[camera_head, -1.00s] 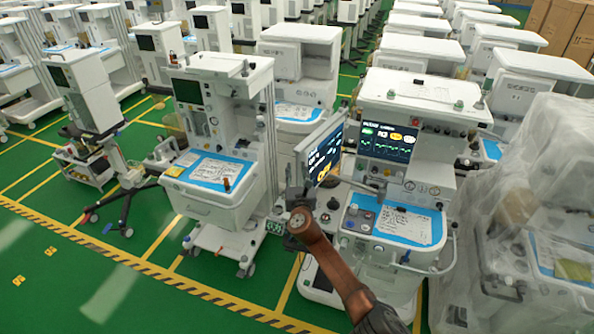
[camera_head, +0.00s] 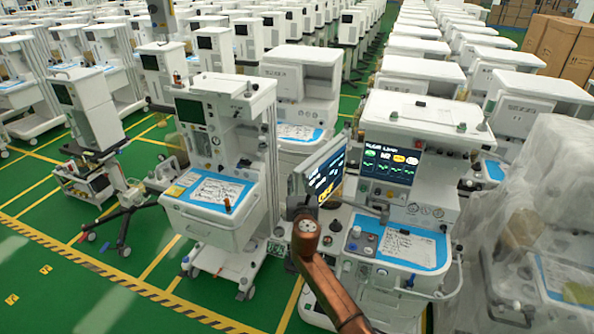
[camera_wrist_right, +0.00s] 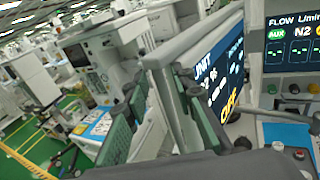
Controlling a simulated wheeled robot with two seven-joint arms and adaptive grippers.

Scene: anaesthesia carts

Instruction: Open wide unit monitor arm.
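The wide unit (camera_head: 425,112) is the white cart at centre right, with its own lit screen (camera_head: 389,165). Its side monitor (camera_head: 323,178) stands to the left of that screen, turned at an angle, with a lit dark face and pale frame. In the right wrist view the monitor (camera_wrist_right: 217,78) is close, its pale edge between my fingers. My right gripper (camera_head: 299,197) is at the monitor's lower left edge. In the wrist view its fingers (camera_wrist_right: 163,125) are spread, with a gap beside the left one. The monitor's arm joint is mostly hidden. My left gripper is out of view.
Another white cart (camera_head: 222,110) stands just left of the monitor, with a narrow floor gap between. A plastic-covered unit (camera_head: 545,215) stands close on the right. Green floor (camera_head: 60,280) is open at front left; rows of carts fill the back.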

